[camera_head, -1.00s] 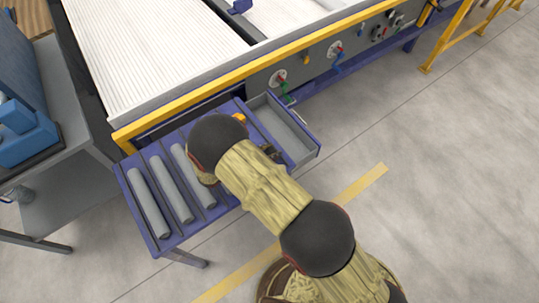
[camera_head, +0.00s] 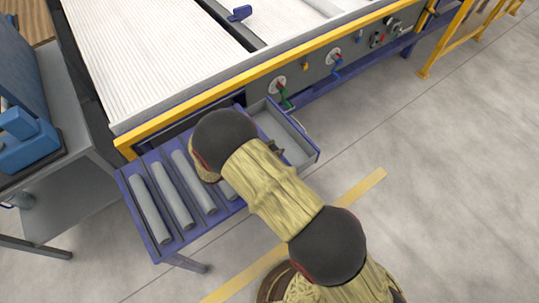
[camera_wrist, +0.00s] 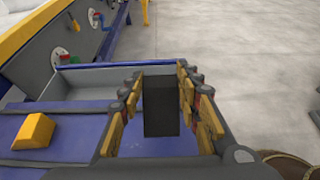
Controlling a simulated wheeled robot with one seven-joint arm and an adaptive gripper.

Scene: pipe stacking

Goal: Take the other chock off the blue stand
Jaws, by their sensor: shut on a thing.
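My gripper (camera_wrist: 158,110) is shut on a dark block (camera_wrist: 161,106), which stands between its yellow-padded fingers. I cannot tell from its dark face whether it is a chock. The gripper is over the right part of the blue stand (camera_wrist: 90,132). An orange chock (camera_wrist: 35,131) lies on the stand, left of and apart from the gripper. In the head view the blue stand (camera_head: 158,247) shows at lower left, and my arm hides its right part, the orange chock and most of the gripper.
Several grey pipes (camera_head: 148,208) lie side by side on the stand, one partly hidden. An open grey tray (camera_head: 295,137) adjoins the stand on the right. Behind is a large machine with a yellow rail (camera_head: 260,73). A grey table (camera_head: 65,190) stands at left; floor at right is clear.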

